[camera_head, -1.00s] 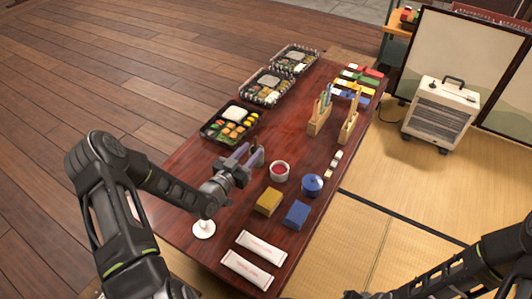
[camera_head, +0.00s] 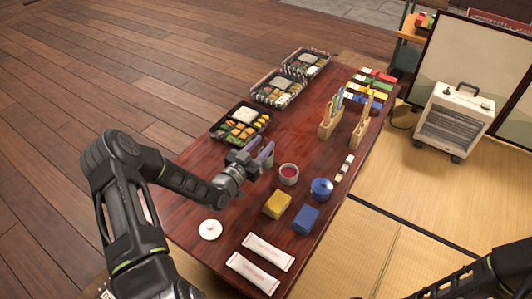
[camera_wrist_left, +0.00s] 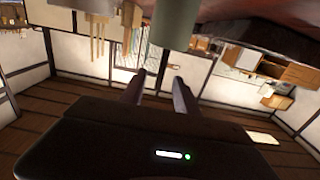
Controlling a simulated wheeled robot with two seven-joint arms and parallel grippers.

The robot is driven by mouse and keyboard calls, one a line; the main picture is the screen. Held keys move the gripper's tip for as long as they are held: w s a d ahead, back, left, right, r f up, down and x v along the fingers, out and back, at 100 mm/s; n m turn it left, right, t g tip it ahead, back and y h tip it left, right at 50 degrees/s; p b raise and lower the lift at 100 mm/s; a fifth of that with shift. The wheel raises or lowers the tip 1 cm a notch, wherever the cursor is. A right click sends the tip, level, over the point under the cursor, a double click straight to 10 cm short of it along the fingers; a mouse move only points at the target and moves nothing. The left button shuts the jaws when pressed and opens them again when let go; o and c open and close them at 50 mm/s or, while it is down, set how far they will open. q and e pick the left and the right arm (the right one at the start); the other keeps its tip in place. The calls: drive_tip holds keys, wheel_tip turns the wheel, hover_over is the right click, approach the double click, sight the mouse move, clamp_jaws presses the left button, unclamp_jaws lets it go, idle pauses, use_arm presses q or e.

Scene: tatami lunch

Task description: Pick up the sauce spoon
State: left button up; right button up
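I cannot make out a sauce spoon with certainty in either view. The cup of red sauce (camera_head: 288,174) stands upright on the dark red table, and no spoon handle shows clearly in it. My left gripper (camera_head: 261,155) is open and empty, above the table just left of the sauce cup. In the left wrist view, the two fingers (camera_wrist_left: 158,93) are apart. A grey-green cup-like shape (camera_wrist_left: 170,25) hangs at the top of that tilted-over picture, beyond the fingertips. My right arm enters at the lower right of the head view; its gripper is out of the picture.
A blue lidded pot (camera_head: 322,188), yellow block (camera_head: 277,204) and blue block (camera_head: 306,219) are near the cup. Wooden holders (camera_head: 330,123) with upright utensils stand behind. Bento boxes (camera_head: 240,122) line the left edge. A white lid (camera_head: 210,230) and two packets (camera_head: 268,252) lie in front.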

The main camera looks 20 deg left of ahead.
use_arm(q)
drive_tip(key=w, duration=0.1)
drive_tip(key=w+b, duration=0.1)
drive_tip(key=w, duration=0.1)
drive_tip(key=w+d+b, duration=0.1)
drive_tip(key=w, duration=0.1)
drive_tip(key=shift+r, duration=0.1)
idle(0.5)
clamp_jaws()
idle(0.4)
